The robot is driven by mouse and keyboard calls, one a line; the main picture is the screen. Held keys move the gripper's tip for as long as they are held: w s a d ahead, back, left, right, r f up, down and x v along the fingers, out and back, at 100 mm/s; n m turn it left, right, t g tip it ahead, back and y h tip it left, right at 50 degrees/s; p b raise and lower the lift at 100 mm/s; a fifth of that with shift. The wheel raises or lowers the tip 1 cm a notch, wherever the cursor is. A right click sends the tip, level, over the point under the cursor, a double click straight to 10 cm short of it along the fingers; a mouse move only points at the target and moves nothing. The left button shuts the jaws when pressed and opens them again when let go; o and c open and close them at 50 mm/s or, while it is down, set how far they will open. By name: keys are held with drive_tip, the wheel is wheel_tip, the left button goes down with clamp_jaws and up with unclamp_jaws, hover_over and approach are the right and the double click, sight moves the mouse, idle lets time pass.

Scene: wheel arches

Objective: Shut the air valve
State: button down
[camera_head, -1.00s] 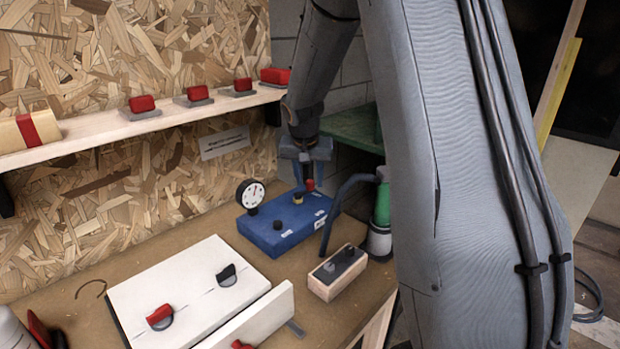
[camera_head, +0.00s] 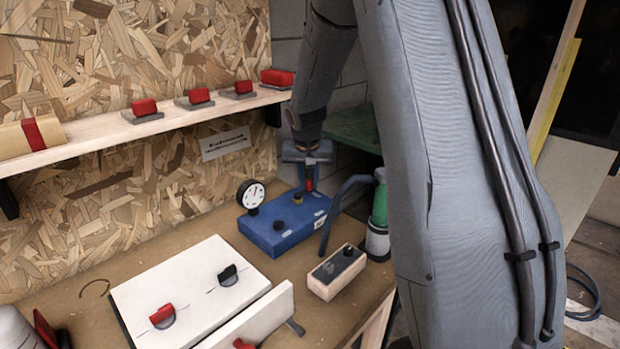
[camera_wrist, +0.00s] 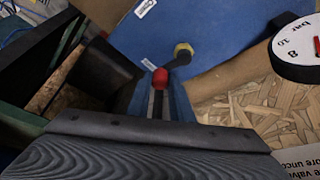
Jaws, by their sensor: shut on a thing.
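A blue box (camera_head: 274,237) stands at the back of the bench, with a round white pressure gauge (camera_head: 251,194) on its left end. A red-tipped valve handle (camera_wrist: 161,75) rises near the box's far right end. My gripper (camera_head: 309,187) is over that end, pointing down, its jaws shut on the red handle. The gauge (camera_wrist: 297,50) shows partly.
A green-and-white bottle (camera_head: 378,220) and a dark hose (camera_head: 334,213) stand close right of the box. A wooden switch block (camera_head: 337,271) and a white panel with red and black knobs (camera_head: 187,285) lie in front. A shelf with red-handled parts (camera_head: 145,107) is above left.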

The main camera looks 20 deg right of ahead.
drive_tip(key=shift+w+n+p, duration=0.2)
drive_tip(key=shift+n+p, duration=0.3)
drive_tip(key=shift+p, duration=0.05)
drive_tip(key=c, duration=1.6)
unclamp_jaws()
drive_tip(key=shift+r, duration=0.1)
drive_tip(key=b+v, duration=0.2)
drive_tip(key=v, duration=0.5)
drive_tip(key=shift+s+r, duration=0.2)
drive_tip(key=shift+r, duration=0.1)
